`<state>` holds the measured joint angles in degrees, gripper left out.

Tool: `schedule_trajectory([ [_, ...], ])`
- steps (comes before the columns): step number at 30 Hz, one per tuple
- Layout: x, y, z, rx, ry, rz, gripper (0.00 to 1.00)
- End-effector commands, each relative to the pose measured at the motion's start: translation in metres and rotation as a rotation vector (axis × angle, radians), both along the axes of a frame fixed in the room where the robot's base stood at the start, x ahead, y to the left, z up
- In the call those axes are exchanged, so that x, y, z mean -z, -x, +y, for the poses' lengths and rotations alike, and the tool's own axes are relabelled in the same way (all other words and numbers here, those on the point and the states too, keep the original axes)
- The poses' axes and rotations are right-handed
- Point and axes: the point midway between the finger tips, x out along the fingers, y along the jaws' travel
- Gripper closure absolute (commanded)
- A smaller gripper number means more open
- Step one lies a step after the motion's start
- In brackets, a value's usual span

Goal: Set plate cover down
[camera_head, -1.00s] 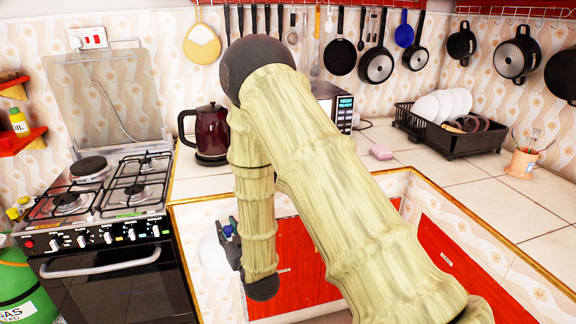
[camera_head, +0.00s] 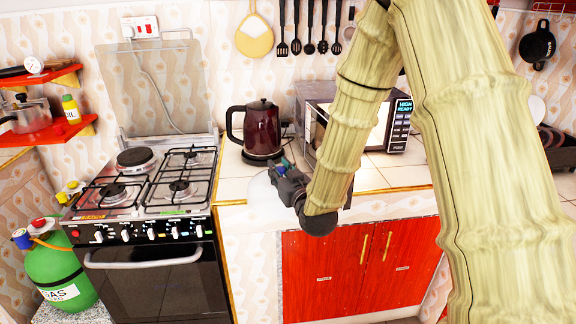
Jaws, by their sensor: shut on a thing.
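My gripper (camera_head: 281,172) is at the front edge of the counter, below and in front of the dark red kettle. It is shut on the plate cover (camera_head: 260,190), a pale, whitish rounded thing that shows to the left of and below the fingers. The cover blends with the white counter front, so its outline is faint. My gripper and wrist hide its right part. I cannot tell whether the cover touches the counter.
The kettle (camera_head: 262,132) and a microwave (camera_head: 390,125) stand on the tiled counter (camera_head: 232,185). A gas stove (camera_head: 150,195) is at the left. Red cabinet doors (camera_head: 335,275) are below. Utensils and pans hang on the wall. A green gas cylinder (camera_head: 60,265) stands far left.

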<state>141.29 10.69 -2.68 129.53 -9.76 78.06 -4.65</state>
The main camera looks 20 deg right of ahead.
Motion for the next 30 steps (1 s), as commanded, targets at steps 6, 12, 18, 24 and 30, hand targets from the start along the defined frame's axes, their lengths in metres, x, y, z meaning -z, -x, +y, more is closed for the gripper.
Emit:
schedule_trajectory([
  [6, 0.002, -0.040, 0.010, -0.003, 0.002, -0.001, 0.98],
  [12, 0.006, -0.079, 0.017, -0.002, 0.001, -0.001, 0.98],
  [18, 0.010, -0.117, 0.024, -0.001, 0.001, -0.001, 0.98],
  [24, 0.013, -0.140, 0.028, 0.000, 0.001, -0.001, 0.98],
  [30, 0.013, -0.148, 0.029, 0.000, 0.000, 0.000, 0.98],
])
